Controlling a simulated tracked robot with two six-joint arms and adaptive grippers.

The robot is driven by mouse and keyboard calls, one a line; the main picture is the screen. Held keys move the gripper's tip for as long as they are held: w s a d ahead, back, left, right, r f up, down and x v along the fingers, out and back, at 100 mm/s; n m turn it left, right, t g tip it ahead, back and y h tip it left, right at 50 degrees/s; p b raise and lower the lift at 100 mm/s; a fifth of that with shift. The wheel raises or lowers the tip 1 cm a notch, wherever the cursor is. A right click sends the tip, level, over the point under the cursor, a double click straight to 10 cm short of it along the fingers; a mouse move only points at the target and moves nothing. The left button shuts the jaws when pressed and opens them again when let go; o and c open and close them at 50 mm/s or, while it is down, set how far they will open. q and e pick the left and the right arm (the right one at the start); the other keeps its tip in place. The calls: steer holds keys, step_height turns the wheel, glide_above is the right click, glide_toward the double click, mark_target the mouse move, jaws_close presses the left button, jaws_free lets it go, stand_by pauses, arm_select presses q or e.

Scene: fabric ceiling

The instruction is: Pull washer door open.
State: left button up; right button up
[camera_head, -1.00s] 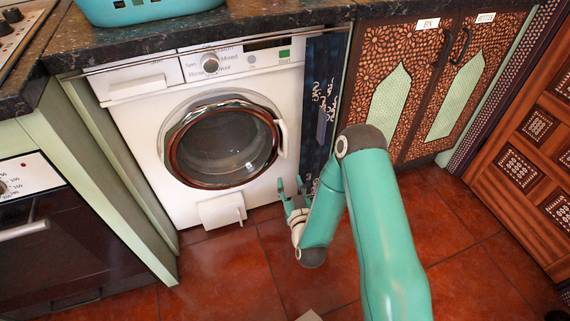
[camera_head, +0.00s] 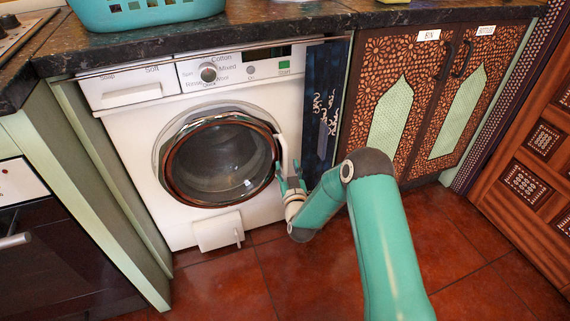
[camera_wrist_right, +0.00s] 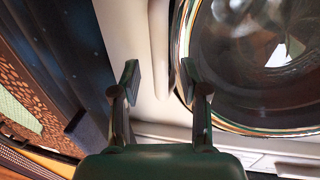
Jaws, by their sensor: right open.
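The white washer (camera_head: 120,125) stands under the dark counter. Its round door (camera_head: 221,160) has a brown-red rim and looks shut. The pale door handle (camera_head: 283,152) is at the door's right edge. My right gripper (camera_head: 290,170) is open at the handle's lower end. In the right wrist view, the two fingers of the right gripper (camera_wrist_right: 160,75) stand apart, with the handle (camera_wrist_right: 158,40) ahead in line with the gap between them. I cannot tell whether either finger touches it. The door glass (camera_wrist_right: 265,55) lies right of the fingers there. My left gripper is not in view.
A dark blue towel (camera_head: 325,100) with white script hangs just right of the washer. Patterned cupboards (camera_head: 395,110) stand farther right and an oven (camera_head: 60,250) at left. A teal basket (camera_head: 145,10) sits on the counter. Red floor tiles (camera_head: 230,285) in front are clear.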

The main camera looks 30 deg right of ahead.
mark_target(286, 162)
steer(key=shift+b+x, duration=0.3)
steer(key=shift+x, duration=1.45)
jaws_close()
